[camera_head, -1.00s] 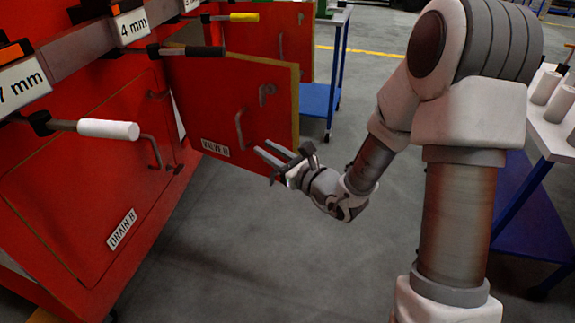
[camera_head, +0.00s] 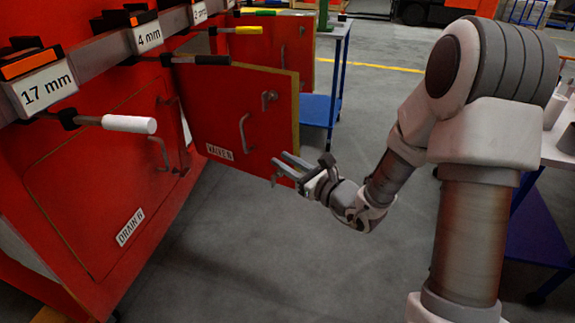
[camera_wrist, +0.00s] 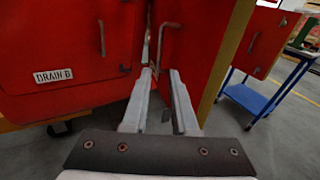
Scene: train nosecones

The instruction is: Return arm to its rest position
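My gripper (camera_head: 283,170) is in front of the lower part of the open red door marked VALVE B (camera_head: 235,115) in the head view. In the wrist view its two fingers (camera_wrist: 160,92) stand apart with nothing held between them. The door's handle (camera_wrist: 165,45) shows just beyond the fingertips there. I cannot tell whether the fingers touch the door. My arm is bent and stretched out in front of the right half of the head view.
A shut red door marked DRAIN B (camera_head: 100,170) is at left, under a rail with labelled tools, one with a white handle (camera_head: 128,124). A blue trolley (camera_head: 318,108) stands behind the open door. The grey floor between is clear.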

